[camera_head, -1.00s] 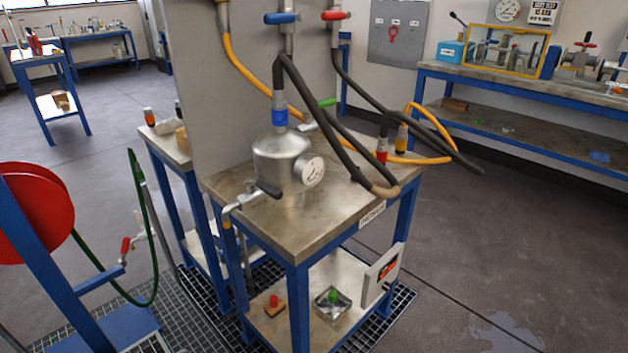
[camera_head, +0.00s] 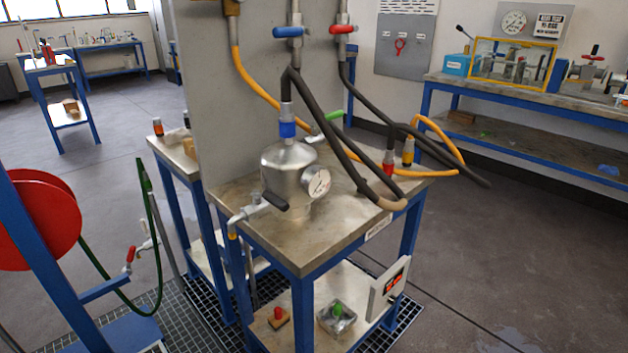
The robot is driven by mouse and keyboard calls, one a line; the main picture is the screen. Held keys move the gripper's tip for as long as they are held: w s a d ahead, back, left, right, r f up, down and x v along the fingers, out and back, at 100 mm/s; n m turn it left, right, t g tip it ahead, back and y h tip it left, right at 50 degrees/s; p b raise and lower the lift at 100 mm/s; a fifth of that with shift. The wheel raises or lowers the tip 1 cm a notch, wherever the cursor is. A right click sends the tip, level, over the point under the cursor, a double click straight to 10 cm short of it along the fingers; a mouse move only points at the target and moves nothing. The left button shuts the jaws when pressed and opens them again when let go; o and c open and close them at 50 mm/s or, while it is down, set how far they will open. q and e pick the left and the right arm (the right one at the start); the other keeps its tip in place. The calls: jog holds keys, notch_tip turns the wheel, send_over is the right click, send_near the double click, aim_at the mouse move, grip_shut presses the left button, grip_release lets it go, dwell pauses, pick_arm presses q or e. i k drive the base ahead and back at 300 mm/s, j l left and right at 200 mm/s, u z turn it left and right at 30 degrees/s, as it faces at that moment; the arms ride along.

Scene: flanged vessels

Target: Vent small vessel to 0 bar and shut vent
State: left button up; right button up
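The small steel vessel (camera_head: 290,172) stands upright on the metal-topped bench. A round dial gauge (camera_head: 316,182) is on its right side; its reading is too small to tell. A valve with a black lever (camera_head: 268,200) and a downward spout (camera_head: 234,226) sticks out at its lower left. A green-handled valve (camera_head: 332,116) shows behind the vessel at its upper right. A blue collar (camera_head: 287,129) joins a dark hose to the vessel's top. Which of these valves is the vent I cannot tell. Neither of my grippers is in view.
A panel behind the vessel carries a blue-handled valve (camera_head: 289,31) and a red-handled valve (camera_head: 343,29). Dark and orange hoses hang over the bench (camera_head: 300,250). A red reel (camera_head: 38,220) stands at left. Another bench (camera_head: 520,100) is at right, with open floor between.

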aim_at(331, 116)
jog(key=i+l, duration=0.3)
jog(key=i+l+u, duration=0.15)
jog(key=l, duration=0.35)
jog(key=i+l, duration=0.35)
jog(key=l+u, duration=0.05)
